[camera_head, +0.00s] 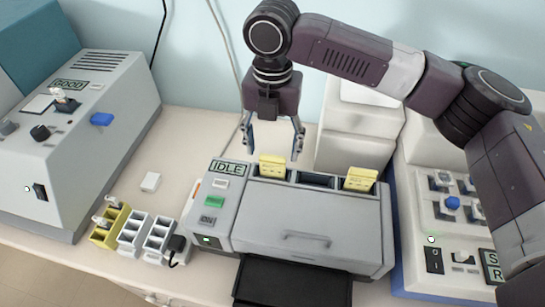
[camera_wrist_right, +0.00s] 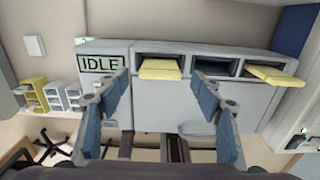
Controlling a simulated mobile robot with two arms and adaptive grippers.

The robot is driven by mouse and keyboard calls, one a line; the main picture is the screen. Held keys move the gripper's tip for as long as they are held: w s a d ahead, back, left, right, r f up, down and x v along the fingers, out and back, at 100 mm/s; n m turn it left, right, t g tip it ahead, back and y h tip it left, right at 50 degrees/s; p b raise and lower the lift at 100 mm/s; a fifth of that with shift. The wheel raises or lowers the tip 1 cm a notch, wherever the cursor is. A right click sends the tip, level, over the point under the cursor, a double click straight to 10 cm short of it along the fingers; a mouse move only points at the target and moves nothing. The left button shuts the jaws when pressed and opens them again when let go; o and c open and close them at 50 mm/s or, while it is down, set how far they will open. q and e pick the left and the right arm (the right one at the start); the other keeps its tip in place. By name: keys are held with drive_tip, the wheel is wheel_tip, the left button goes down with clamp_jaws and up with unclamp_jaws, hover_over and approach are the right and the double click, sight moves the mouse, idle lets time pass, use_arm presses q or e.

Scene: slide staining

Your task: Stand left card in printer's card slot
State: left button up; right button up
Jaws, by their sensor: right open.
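The printer (camera_head: 305,215) is a grey box with an IDLE display and dark slots along its top. One yellow card (camera_head: 272,167) stands in the left slot and another yellow card (camera_head: 360,179) stands in the right slot; the middle slot (camera_head: 316,179) looks empty. The left yellow card also shows in the right wrist view (camera_wrist_right: 160,69), and so does the right one (camera_wrist_right: 273,75). My right gripper (camera_head: 273,140) is open and empty above and behind the left card, fingers pointing down, apart from it. In the right wrist view its blue-padded fingers (camera_wrist_right: 158,110) are spread wide. My left gripper is not in view.
A grey machine (camera_head: 80,150) with a GOOD display stands at the left. A panel with knobs (camera_head: 440,215) stands at the right. A black tray (camera_head: 292,283) juts from the printer's front.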

wheel_tip(320, 180, up, 9)
drive_tip(key=b, duration=0.2)
drive_tip(key=shift+f, duration=0.15)
